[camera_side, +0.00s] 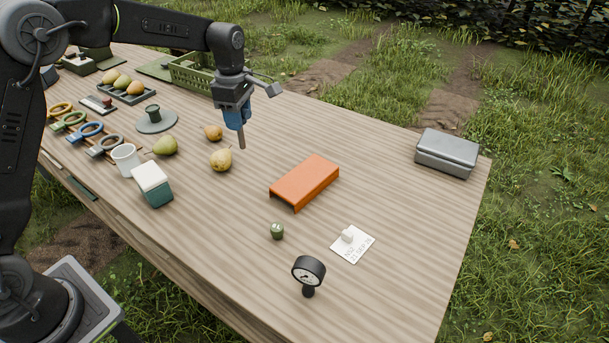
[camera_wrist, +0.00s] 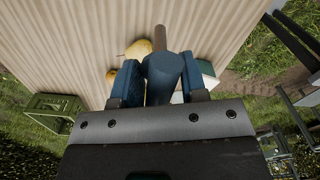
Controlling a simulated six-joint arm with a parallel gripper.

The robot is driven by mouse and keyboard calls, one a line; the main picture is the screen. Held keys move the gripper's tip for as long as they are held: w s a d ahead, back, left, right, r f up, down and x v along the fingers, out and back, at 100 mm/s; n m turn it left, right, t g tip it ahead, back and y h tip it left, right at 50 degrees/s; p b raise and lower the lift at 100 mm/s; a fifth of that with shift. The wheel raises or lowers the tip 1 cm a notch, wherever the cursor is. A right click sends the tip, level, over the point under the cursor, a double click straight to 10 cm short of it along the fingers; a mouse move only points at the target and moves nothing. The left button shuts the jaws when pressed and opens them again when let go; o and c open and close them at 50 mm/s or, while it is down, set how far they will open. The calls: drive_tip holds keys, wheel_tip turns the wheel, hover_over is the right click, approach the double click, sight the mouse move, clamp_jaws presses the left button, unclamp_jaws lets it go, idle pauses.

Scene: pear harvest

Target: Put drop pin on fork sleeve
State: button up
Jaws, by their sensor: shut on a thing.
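My gripper (camera_side: 236,118) is over the middle of the table, pointing down. In the wrist view its two blue fingers (camera_wrist: 161,78) are shut on a blue-grey cylinder with a thinner brownish rod, which looks like the drop pin (camera_wrist: 159,40). In the side view the pin's rod (camera_side: 241,139) hangs below the fingers, clear of the tabletop; its upper part is hidden. An orange channel-shaped piece, seemingly the fork sleeve (camera_side: 304,181), lies on the table to the right of and nearer than my gripper.
Pears (camera_side: 221,160) lie just left of the pin. A grey case (camera_side: 447,152) sits at the right edge. The table between sleeve and case is clear.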

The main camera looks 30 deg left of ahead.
drive_tip(key=shift+w+d+f, duration=0.7)
drive_tip(key=shift+d+f, duration=1.15)
drive_tip(key=shift+d, duration=0.05)
drive_tip(key=shift+w+d+f, duration=0.7)
drive_tip(key=shift+d+f, duration=1.1)
drive_tip(key=shift+d, duration=0.1)
drive_tip(key=shift+w+d+f, duration=0.7)
drive_tip(key=shift+d+f, duration=1.15)
drive_tip(key=shift+d, duration=0.05)
drive_tip(key=shift+f, duration=0.15)
drive_tip(key=o, duration=1)
drive_tip(key=shift+c, duration=0.2)
